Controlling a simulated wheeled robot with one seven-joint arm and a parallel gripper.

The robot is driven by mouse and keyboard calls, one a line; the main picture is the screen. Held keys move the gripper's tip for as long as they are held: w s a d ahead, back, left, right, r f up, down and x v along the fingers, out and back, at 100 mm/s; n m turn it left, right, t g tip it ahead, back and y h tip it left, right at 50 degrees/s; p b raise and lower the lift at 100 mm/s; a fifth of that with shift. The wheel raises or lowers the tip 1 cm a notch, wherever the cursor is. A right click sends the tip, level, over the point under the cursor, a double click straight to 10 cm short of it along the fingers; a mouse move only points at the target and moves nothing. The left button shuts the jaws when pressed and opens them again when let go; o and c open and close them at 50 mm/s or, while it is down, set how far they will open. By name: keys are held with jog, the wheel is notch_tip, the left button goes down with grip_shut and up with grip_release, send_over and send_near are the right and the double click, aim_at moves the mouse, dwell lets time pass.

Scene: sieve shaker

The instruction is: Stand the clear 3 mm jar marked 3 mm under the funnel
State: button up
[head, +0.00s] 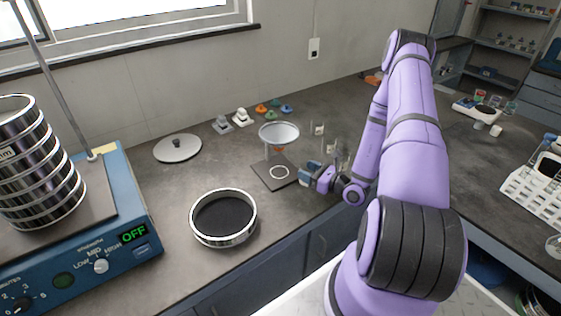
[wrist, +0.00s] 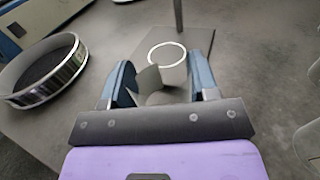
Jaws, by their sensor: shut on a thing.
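My gripper (head: 309,174) is low beside the right edge of the funnel's base plate (head: 262,174). The funnel (head: 279,133) stands above this plate, which bears a white ring (head: 279,172). In the wrist view, the blue fingers of my gripper (wrist: 162,76) are shut on a clear, greyish jar (wrist: 153,82). The jar is on the near side of the ring (wrist: 167,46), apart from the ring's far edge. Its 3 mm mark is not readable, and I cannot tell whether its bottom touches anything. In the head view my gripper mostly hides it.
A sieve (head: 223,218) sits on the bench left of the plate. The shaker (head: 110,215) with stacked sieves and an OFF display is at far left. A round lid (head: 177,148) lies behind. Small clear jars (head: 318,129) stand right of the funnel. The stand's rod (wrist: 178,14) rises beyond the ring.

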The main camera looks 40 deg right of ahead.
jog(key=x, duration=1.2)
jog(key=shift+w+f, duration=0.1)
jog(key=shift+f, duration=0.2)
jog(key=shift+f, duration=0.1)
jog(key=o, duration=1)
jog(key=shift+s+d, duration=0.1)
jog(key=shift+s, duration=0.2)
jog(key=v, duration=1.1)
jog(key=shift+s, duration=0.2)
